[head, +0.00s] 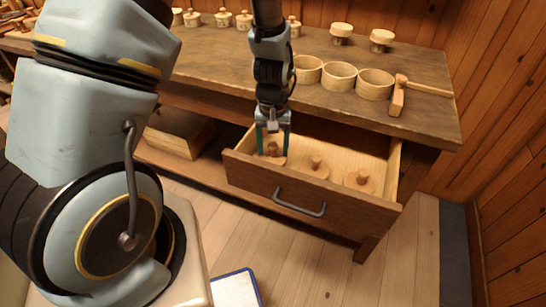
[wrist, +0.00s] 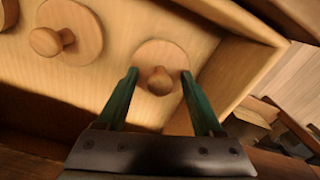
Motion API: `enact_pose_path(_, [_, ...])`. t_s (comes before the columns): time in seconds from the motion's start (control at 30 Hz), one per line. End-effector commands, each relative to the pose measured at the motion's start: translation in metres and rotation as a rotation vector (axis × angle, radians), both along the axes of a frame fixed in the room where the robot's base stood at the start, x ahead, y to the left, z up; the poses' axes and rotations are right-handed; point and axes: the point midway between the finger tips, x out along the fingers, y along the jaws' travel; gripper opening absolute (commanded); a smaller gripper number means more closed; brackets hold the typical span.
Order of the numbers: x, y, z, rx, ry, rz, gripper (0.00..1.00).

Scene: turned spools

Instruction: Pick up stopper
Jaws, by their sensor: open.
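Three wooden stoppers, each a round disc with a knob, lie in a row in the open drawer (head: 270,197). The left stopper (head: 273,151) is under my gripper (head: 273,130). The middle stopper (head: 315,166) and the right stopper (head: 359,181) lie apart from it. In the wrist view, my gripper (wrist: 160,88) is open, with its green fingers on either side of the knob of the left stopper (wrist: 158,82). The middle stopper (wrist: 70,32) also shows there.
The drawer's walls stand close to the left stopper. On the workbench (head: 225,65) above are three round wooden cups (head: 339,76), a mallet (head: 398,98) and several spool-like pieces (head: 341,32). A wooden box (head: 180,132) sits on the lower shelf.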

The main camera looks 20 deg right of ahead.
Motion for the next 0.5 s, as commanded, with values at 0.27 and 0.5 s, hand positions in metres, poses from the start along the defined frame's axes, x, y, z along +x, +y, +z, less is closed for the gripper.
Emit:
enact_pose_path(0.27, [0.0, -0.0001, 0.0002, 0.0, 0.0, 0.0, 0.47])
enact_pose_path(0.5, [0.0, 0.0, 0.0003, 0.0, 0.0, 0.0, 0.2])
